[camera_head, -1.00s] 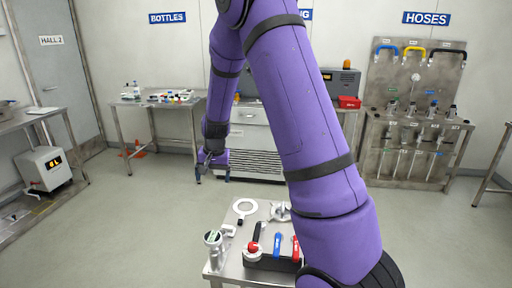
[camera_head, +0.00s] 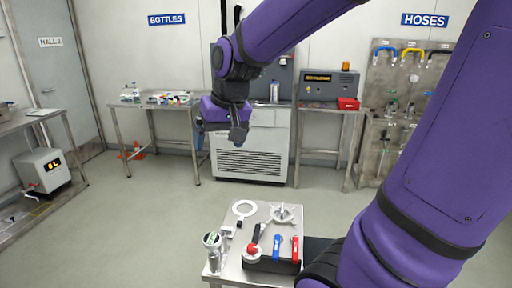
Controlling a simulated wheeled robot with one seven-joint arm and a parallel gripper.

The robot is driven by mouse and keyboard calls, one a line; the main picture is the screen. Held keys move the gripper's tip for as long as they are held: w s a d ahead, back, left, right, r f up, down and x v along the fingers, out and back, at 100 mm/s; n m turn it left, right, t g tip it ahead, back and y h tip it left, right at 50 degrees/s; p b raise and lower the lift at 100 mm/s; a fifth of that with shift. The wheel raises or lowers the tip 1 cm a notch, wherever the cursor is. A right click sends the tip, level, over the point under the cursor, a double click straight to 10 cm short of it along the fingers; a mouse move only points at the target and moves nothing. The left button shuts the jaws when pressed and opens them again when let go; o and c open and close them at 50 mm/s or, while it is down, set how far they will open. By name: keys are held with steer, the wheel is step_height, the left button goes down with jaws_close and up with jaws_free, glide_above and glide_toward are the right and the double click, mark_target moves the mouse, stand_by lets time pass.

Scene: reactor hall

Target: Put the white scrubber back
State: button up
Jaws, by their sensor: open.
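My gripper (camera_head: 221,131) hangs open and empty below my purple arm, in front of the grey cabinet and well above and behind the small cart (camera_head: 228,268). I cannot pick out the white scrubber for certain. White things on the cart are a flat ring with a short handle (camera_head: 244,208) at the back left and a round white piece with a red knob (camera_head: 252,252) at the front. A whitish cylinder (camera_head: 213,250) stands at the cart's left edge. A spoked metal piece (camera_head: 283,213) lies at the back right.
Blue (camera_head: 276,248) and red (camera_head: 295,248) handles stand in a dark block on the cart. The bottles table (camera_head: 160,106) is at the back left. The hose rack (camera_head: 385,125) is partly hidden by my arm. Open floor lies left of the cart.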

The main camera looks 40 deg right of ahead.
steer(key=s+a+r+n+t, duration=0.1)
steer(key=s+r+n, duration=0.1)
steer(key=s, duration=1.2)
steer(key=shift+a+r+n+h, duration=0.4)
steer(key=shift+r, duration=0.15)
steer(key=shift+c, duration=0.2)
